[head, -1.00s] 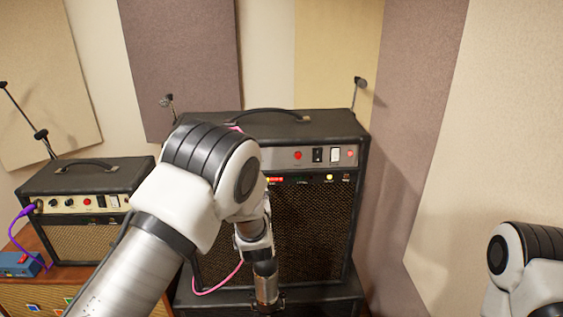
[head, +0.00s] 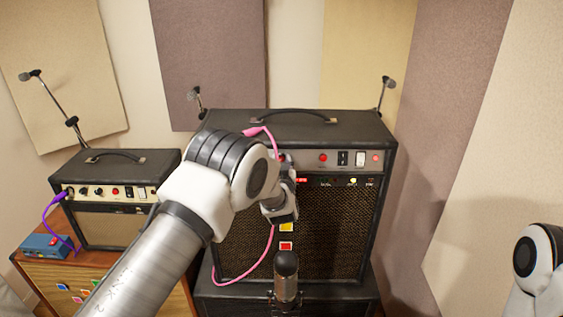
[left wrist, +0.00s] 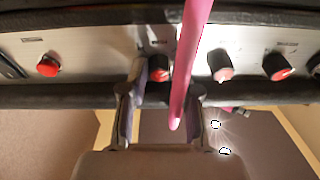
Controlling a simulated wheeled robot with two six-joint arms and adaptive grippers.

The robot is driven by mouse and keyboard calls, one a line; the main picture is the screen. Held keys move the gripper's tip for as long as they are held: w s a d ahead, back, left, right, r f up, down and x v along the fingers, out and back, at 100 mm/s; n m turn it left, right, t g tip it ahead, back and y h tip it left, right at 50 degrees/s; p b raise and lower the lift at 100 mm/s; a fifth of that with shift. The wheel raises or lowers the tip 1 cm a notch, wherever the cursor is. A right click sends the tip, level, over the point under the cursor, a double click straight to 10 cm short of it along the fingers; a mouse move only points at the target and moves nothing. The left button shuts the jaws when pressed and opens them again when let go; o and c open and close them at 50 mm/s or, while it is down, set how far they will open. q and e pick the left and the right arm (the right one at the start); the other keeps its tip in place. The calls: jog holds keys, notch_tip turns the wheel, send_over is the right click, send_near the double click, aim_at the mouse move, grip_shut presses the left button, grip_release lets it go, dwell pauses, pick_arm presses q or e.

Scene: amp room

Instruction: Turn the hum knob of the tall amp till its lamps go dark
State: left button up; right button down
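The tall amp (head: 360,230) stands in the middle of the head view. In the left wrist view my left gripper (left wrist: 160,92) is open at the panel, a finger on each side of a dark knob with a red face (left wrist: 157,68). A pink cable (left wrist: 188,65) crosses in front of the right finger, so contact cannot be told. No knob label is readable. My right gripper is out of view.
More knobs (left wrist: 220,66) sit close by on the panel. A microphone (head: 286,266) stands before the grille. A small amp (head: 112,165) with a purple cable and a blue pedal (head: 46,246) are at the left. Wall panels close the right side.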

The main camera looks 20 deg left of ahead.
pick_arm(q)
grip_shut()
jog(key=m+b, duration=0.4)
jog(key=shift+f+h, duration=0.25)
jog(key=shift+h, duration=0.15)
jog(key=shift+r+m, duration=0.15)
jog(key=shift+m, duration=0.35)
jog(key=shift+r, duration=0.2)
jog(key=o, duration=0.7)
grip_release()
jog(key=shift+s, duration=0.1)
jog(key=v, duration=1.2)
jog(key=shift+s+a+f, duration=0.1)
jog(key=shift+a+f, duration=0.05)
